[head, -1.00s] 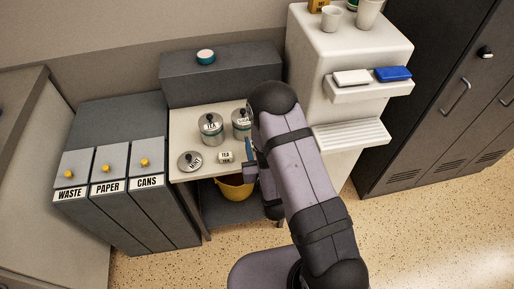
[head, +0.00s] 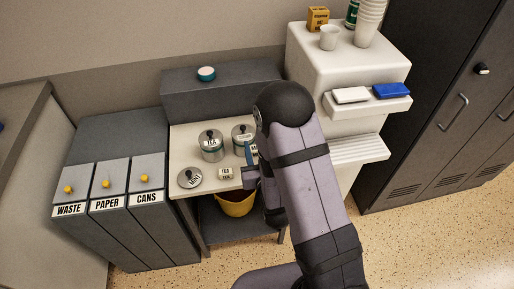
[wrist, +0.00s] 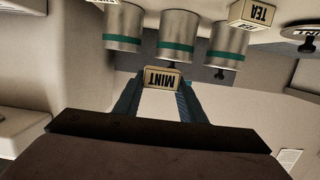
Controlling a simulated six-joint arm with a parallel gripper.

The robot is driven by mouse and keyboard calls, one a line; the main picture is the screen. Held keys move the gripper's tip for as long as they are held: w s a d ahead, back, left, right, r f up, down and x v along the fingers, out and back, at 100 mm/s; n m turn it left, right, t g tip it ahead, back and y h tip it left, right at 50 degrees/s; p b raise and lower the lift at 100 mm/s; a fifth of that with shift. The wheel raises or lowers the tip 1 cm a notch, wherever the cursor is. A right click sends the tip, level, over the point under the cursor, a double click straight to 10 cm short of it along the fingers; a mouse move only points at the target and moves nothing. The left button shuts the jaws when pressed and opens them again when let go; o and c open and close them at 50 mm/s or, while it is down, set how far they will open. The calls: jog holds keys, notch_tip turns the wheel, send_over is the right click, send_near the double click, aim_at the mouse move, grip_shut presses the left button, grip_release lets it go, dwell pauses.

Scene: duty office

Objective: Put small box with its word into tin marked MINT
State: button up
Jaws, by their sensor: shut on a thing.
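The small box (wrist: 162,78) with the word MINT is between the fingers of my gripper (wrist: 161,88), which is shut on it. In the head view my gripper (head: 249,156) is at the table's right side, near the tins; the arm hides the box there. A lidded tin marked TEA (head: 211,152) and a second lidded tin (head: 239,147) stand on the table. The wrist view shows a third tin (wrist: 124,28), with no lid knob visible, its label cut off; the arm hides it in the head view. A loose lid marked MINT (head: 184,184) lies front left.
A small TEA box (head: 226,174) lies on the table (head: 180,140) in front of the TEA tin. A yellow bucket (head: 235,205) is underneath. Bins marked WASTE, PAPER and CANS (head: 147,185) stand left. A white unit with cups (head: 329,38) stands right.

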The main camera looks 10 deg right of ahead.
jog(key=w+d+r+p, duration=0.5)
jog(key=w+d+r, duration=0.3)
jog(key=w+d, duration=0.2)
jog(key=shift+w+d+r, duration=0.2)
jog(key=shift+w+d, duration=0.1)
jog(key=shift+w, duration=0.3)
jog(key=shift+f, duration=0.1)
notch_tip(320, 180, down, 6)
jog(key=b, duration=0.4)
jog(key=o, duration=1.1)
